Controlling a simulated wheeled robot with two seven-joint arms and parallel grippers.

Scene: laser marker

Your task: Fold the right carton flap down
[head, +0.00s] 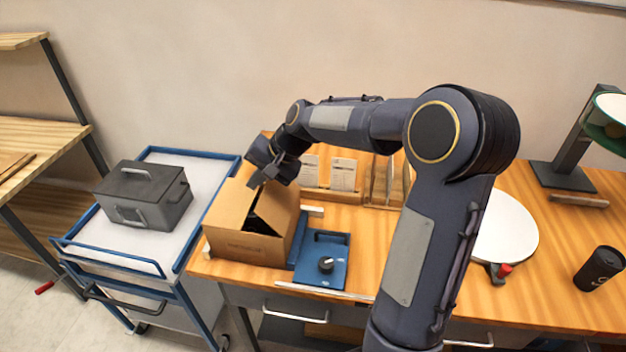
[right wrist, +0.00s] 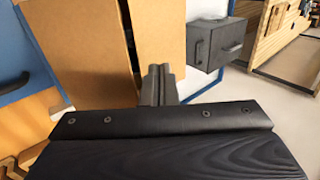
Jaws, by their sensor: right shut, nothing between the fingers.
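The brown carton (head: 248,248) stands at the left end of the wooden table. Its left flap (head: 230,204) and right flap (head: 281,208) slope over the top, with a dark gap between them. My right gripper (head: 257,182) is just above the carton's far top edge, by the gap. Its fingers (right wrist: 158,84) are shut and empty in the right wrist view, where brown carton panels (right wrist: 90,50) fill the upper left. I cannot tell whether the fingertips touch a flap. My left gripper is not in view.
A blue fixture with a black knob (head: 326,265) sits right of the carton. A cart (head: 205,172) with a grey metal box (head: 146,196) stands left. Card holders (head: 343,194) are behind. A white round plate (head: 505,226) and black cup (head: 599,268) are at right.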

